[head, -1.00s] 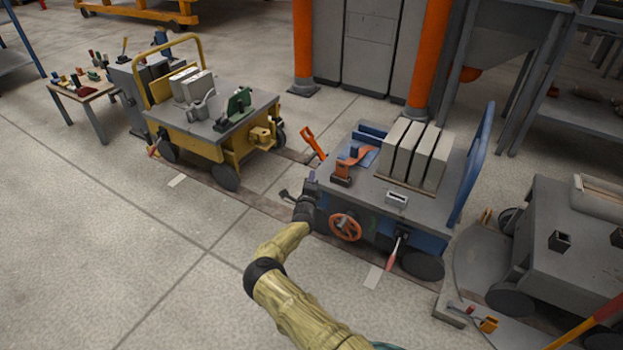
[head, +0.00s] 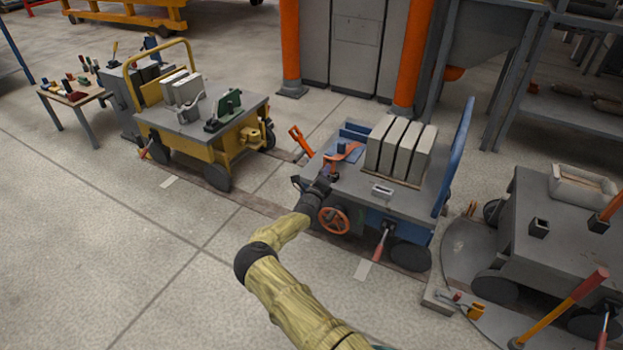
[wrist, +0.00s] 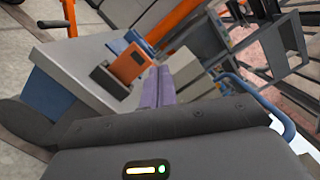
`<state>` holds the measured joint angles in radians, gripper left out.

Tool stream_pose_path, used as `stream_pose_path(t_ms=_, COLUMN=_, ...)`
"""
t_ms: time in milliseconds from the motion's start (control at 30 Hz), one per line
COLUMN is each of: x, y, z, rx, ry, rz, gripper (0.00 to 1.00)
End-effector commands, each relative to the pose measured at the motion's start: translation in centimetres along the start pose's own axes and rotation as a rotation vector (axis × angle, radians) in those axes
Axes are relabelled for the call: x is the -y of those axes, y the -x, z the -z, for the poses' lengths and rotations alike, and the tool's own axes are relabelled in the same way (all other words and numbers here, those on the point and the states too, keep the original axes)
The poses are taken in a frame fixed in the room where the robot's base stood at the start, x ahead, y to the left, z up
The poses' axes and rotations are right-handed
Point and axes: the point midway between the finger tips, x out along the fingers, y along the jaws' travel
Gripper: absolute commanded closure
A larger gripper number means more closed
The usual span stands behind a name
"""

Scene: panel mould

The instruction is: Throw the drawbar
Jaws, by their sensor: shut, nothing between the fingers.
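The blue cart (head: 405,190) stands right of centre in the head view. An orange curved lever (head: 347,153) with a dark base sits on its left top; I cannot tell whether this is the drawbar. An upright orange bar (head: 301,142) leans at the cart's left end and could also be it. My gripper (head: 322,178) is at the cart's near left top corner, close to the curved lever. In the wrist view, my shut purple fingers (wrist: 154,88) hold nothing and appear beside an orange block (wrist: 130,63) with a dark base. Contact cannot be told.
Grey slabs (head: 400,150) stand on the cart, with a blue rail (head: 456,155) at its right end. An orange handwheel (head: 334,220) is on its front. A yellow cart (head: 190,150) stands left, a grey cart (head: 570,230) right. The floor at front left is clear.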

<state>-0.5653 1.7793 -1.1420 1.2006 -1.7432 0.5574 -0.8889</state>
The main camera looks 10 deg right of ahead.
Motion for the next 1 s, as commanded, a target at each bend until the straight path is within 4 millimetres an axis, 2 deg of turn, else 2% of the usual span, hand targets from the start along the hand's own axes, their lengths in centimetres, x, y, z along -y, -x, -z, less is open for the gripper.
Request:
stream_pose_path(t_ms=33, x=1.4, y=-0.4, z=0.8, rx=-0.039, ry=-0.049, rz=0.017, gripper=1.0)
stream_pose_path(t_ms=233, x=7.0, y=-1.1, z=5.0, rx=-0.229, ry=-0.307, rz=0.104, gripper=1.0)
stream_pose_path(t_ms=333, x=10.3, y=-0.6, z=8.1, rx=-0.367, ry=-0.5, rz=0.171, gripper=1.0)
stream_pose_path(t_ms=433, x=13.1, y=0.7, z=11.3, rx=-0.514, ry=-0.716, rz=0.25, gripper=1.0)
stream_pose_path(t_ms=600, x=16.2, y=4.5, z=15.4, rx=-0.75, ry=-1.071, rz=0.39, gripper=1.0)
stream_pose_path(t_ms=700, x=17.4, y=7.3, z=16.8, rx=-0.88, ry=-1.268, rz=0.478, gripper=1.0)
stream_pose_path(t_ms=867, x=18.5, y=12.2, z=17.3, rx=-1.077, ry=-1.566, rz=0.618, gripper=1.0)
stream_pose_path(t_ms=1000, x=19.5, y=16.6, z=16.3, rx=-1.241, ry=-1.802, rz=0.745, gripper=1.0)
